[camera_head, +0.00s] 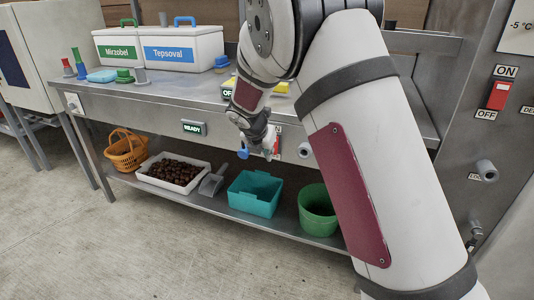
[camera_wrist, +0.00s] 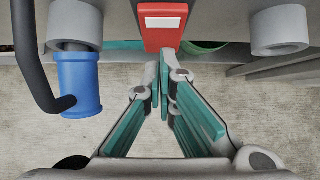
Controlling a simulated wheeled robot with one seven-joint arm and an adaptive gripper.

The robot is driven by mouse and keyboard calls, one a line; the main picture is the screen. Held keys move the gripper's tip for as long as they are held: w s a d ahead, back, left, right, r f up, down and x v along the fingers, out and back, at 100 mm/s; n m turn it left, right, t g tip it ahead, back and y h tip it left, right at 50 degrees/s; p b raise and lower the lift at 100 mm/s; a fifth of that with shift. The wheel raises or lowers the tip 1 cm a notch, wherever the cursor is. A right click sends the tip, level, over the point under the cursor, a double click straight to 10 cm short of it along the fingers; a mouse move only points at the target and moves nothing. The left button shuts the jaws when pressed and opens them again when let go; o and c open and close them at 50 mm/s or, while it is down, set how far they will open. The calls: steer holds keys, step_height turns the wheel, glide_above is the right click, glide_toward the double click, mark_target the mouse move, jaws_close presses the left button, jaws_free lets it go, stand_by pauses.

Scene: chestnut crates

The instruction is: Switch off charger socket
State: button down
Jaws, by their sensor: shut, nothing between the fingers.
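The charger socket is a grey round socket (camera_wrist: 75,22) on the front face of the steel bench. A blue plug (camera_wrist: 78,85) with a black cable sits in it; the plug also shows in the head view (camera_head: 243,153). Beside it, to the right, is a red rocker switch (camera_wrist: 163,27) with a white bar. In the head view the switch is mostly hidden by my gripper (camera_head: 268,150). My gripper (camera_wrist: 164,75) is shut and empty, its fingertips right at the lower edge of the red switch. I cannot tell whether they touch it.
Another grey round fitting (camera_wrist: 279,28) is right of the switch. A READY display (camera_head: 193,128) is on the bench front. On the lower shelf are a teal bin (camera_head: 255,192) and a green bucket (camera_head: 317,212). A separate red ON/OFF switch (camera_head: 497,95) is on the right panel.

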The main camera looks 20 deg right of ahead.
steer(key=t+b, duration=0.1)
steer(key=b, duration=0.2)
steer(key=shift+w+d+f+h, duration=0.25)
steer(key=shift+w+h, duration=0.05)
steer(key=shift+r+p, duration=0.85)
